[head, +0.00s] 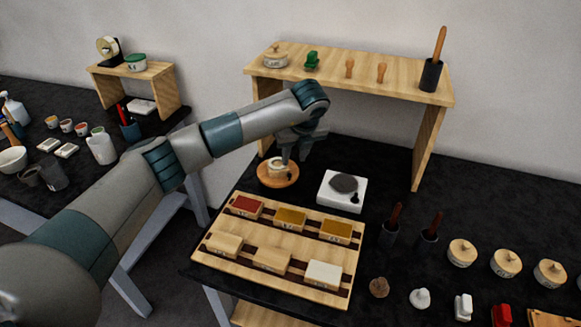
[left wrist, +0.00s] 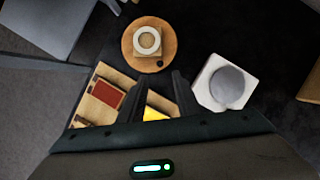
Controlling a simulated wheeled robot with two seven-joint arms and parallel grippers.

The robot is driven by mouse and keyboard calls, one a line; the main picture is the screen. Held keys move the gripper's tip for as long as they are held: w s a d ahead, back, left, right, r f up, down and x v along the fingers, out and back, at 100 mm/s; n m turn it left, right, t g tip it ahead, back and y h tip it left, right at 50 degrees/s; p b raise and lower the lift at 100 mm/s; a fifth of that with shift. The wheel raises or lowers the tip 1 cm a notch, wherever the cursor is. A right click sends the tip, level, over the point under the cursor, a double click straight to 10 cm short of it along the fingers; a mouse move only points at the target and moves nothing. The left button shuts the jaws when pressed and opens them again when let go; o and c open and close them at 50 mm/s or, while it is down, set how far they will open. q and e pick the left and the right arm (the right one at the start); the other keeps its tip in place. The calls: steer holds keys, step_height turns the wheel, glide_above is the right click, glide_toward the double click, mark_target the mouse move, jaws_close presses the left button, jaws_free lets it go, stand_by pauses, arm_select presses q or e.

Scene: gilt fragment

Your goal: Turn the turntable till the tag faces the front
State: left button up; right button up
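The turntable is a round orange-brown wooden disc (head: 263,178) on the black table, and it also shows in the left wrist view (left wrist: 131,57). A small dark spot (left wrist: 159,63) lies near the disc's edge; I cannot tell a tag for certain. My left gripper (head: 294,160) reaches down over the turntable. In the left wrist view its two dark fingers (left wrist: 159,76) are apart with nothing between them, and the disc lies beyond their tips. My right gripper is not in view.
A white square device with a grey round top (head: 343,188) stands right of the turntable. A wooden tray (head: 213,262) with several coloured blocks lies in front. A wooden shelf (head: 360,75) stands behind. Dark holders with brown handles (head: 390,235) stand further right.

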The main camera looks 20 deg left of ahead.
mark_target(289, 174)
arm_select(q)
steer(key=p+x, duration=0.2)
steer(key=x, duration=0.7)
steer(key=shift+f+p, duration=0.35)
steer(key=shift+p, duration=0.05)
jaws_close()
